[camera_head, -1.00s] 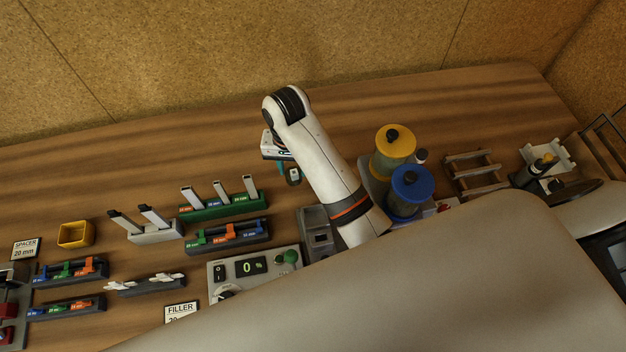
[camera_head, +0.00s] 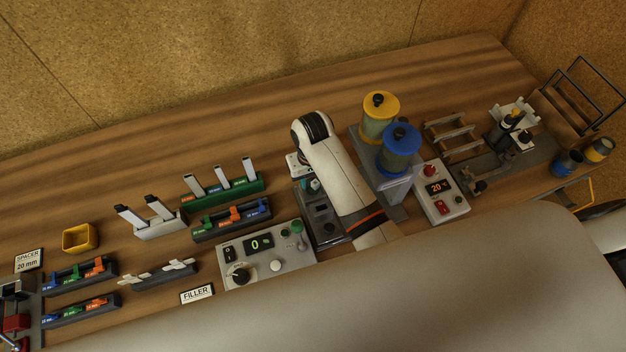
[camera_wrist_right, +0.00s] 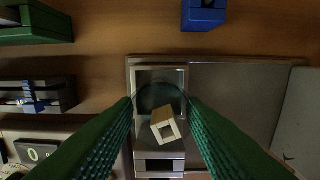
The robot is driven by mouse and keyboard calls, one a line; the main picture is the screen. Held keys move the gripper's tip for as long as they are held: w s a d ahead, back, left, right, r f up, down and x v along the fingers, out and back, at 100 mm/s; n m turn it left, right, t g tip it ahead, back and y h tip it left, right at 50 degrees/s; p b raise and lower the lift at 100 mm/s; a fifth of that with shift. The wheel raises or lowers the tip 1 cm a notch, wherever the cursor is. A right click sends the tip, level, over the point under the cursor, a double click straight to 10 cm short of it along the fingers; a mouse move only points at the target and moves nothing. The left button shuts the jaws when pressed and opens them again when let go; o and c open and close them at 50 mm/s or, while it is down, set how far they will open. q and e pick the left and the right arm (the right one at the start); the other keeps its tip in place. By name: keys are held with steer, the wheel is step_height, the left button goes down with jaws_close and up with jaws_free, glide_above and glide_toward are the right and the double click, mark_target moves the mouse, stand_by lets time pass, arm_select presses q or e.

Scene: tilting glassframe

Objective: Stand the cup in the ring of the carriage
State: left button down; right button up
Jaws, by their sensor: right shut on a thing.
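My right gripper (camera_head: 313,186) is low over a grey device (camera_head: 326,222) near the table's middle. In the right wrist view its green ridged fingers (camera_wrist_right: 160,103) are shut on a see-through cup (camera_wrist_right: 149,98), of which mainly a thin dark curved rim shows. Below the cup is the grey device (camera_wrist_right: 158,74) with a square frame, which looks like the carriage. A pale block with a square face (camera_wrist_right: 165,121) shows between the fingertips. I cannot tell the ring clearly, nor whether the cup touches it. My left gripper is not in view.
Two canisters, yellow (camera_head: 379,118) and blue (camera_head: 399,150), stand close right of my right arm. A control box (camera_head: 266,254) is at the left front. Racks with slides (camera_head: 225,190) stand further left. The table behind is clear.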

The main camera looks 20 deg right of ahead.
step_height(320, 180, down, 2)
steer(key=shift+f, duration=0.1)
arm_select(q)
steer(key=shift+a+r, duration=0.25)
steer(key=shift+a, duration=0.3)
arm_select(e)
steer(key=shift+w+f, duration=0.1)
steer(key=shift+f, duration=0.05)
steer(key=o, duration=1)
steer(key=shift+f, duration=0.1)
steer(key=shift+o, duration=0.2)
